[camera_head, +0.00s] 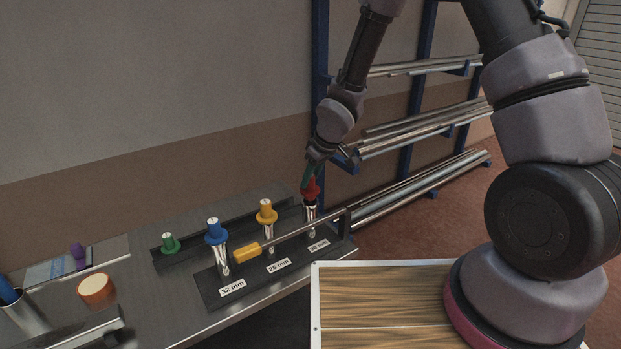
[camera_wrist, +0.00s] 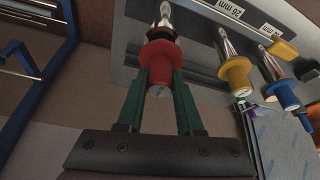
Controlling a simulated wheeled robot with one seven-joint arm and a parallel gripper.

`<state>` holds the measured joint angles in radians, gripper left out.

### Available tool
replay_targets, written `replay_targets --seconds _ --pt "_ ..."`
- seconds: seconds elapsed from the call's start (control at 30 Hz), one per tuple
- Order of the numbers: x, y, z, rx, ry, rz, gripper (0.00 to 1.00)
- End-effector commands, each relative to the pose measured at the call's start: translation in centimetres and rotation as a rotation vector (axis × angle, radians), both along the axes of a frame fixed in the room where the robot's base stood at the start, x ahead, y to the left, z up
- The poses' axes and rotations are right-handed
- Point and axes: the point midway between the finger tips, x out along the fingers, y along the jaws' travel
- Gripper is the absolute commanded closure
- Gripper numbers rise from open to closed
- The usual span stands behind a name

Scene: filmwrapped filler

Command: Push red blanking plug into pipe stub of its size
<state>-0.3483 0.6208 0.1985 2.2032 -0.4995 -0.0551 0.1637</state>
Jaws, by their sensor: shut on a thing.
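My gripper (camera_head: 313,170) is shut on the red blanking plug (camera_head: 311,188), its green fingers on either side of the plug's body. The plug is above the shiny pipe stub (camera_head: 311,218) at the right end of the row, roughly in line with it. In the wrist view the red plug (camera_wrist: 161,62) shows with its flange toward the stub (camera_wrist: 163,14). A dark band lies between flange and stub; I cannot tell how far the plug is in. A blue plug (camera_head: 215,232) tops the 32 mm stub and a yellow plug (camera_head: 266,213) the 26 mm stub.
A yellow-handled tool (camera_head: 246,257) with a long rod crosses in front of the stubs to a black upright. A green plug (camera_head: 170,243) stands behind left. A tape roll (camera_head: 95,288) and purple item (camera_head: 77,252) are farther left. A pipe rack (camera_head: 410,130) stands behind.

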Motion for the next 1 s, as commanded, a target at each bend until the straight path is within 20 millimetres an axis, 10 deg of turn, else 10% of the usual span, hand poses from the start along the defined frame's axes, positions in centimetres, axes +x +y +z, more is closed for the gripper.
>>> replay_targets --seconds 1.0 --pt "0.0 0.0 -2.2 0.000 0.001 0.000 1.00"
